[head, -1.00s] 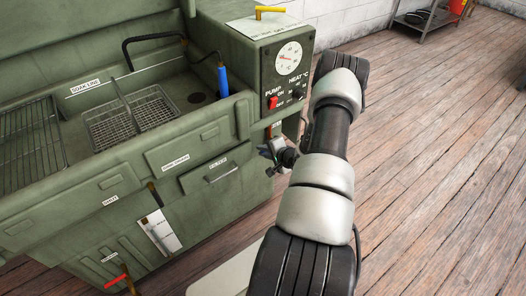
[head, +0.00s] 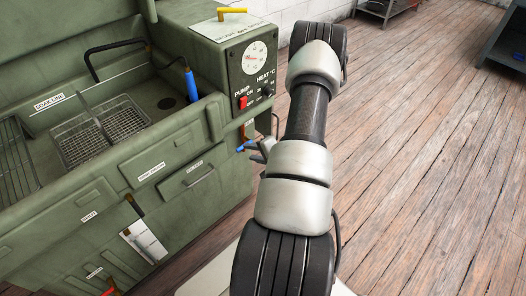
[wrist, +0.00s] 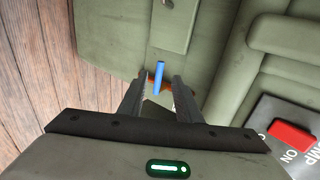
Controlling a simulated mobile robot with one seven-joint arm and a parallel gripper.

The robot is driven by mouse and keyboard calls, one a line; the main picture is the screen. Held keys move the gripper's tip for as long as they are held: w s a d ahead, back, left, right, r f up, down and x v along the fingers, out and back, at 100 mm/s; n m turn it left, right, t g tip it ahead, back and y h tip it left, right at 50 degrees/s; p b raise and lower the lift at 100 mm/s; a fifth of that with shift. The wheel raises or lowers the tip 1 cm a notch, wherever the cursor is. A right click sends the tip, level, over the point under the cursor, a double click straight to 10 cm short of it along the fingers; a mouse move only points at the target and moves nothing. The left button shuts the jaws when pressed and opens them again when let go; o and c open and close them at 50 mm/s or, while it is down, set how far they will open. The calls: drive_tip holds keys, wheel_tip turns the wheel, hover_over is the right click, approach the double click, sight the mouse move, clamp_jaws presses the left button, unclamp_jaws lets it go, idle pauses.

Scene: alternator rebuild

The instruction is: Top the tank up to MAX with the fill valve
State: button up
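The fill valve's blue lever (wrist: 159,75) shows in the wrist view between and just beyond my fingertips, with an orange-brown part behind it. I cannot tell whether the fingers touch it. In the head view the blue lever (head: 245,148) sticks out low on the green tank's (head: 190,150) right side. My gripper (wrist: 157,84) is open, its two fingers apart; in the head view it is mostly hidden behind my arm. A white gauge plate (head: 144,240) is on the tank's front; its marks and the liquid level are too small to read.
The control box (head: 250,65) with a dial and a red pump switch (head: 243,102) stands above the valve. A blue-handled hose brush (head: 193,86) and a wire basket (head: 103,130) are in the tank. A red lever (head: 109,291) is low in front. Wooden floor (head: 430,180) at right is clear.

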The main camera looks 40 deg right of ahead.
drive_tip(key=v, duration=0.7)
drive_tip(key=shift+p, duration=0.4)
drive_tip(key=shift+r, duration=0.1)
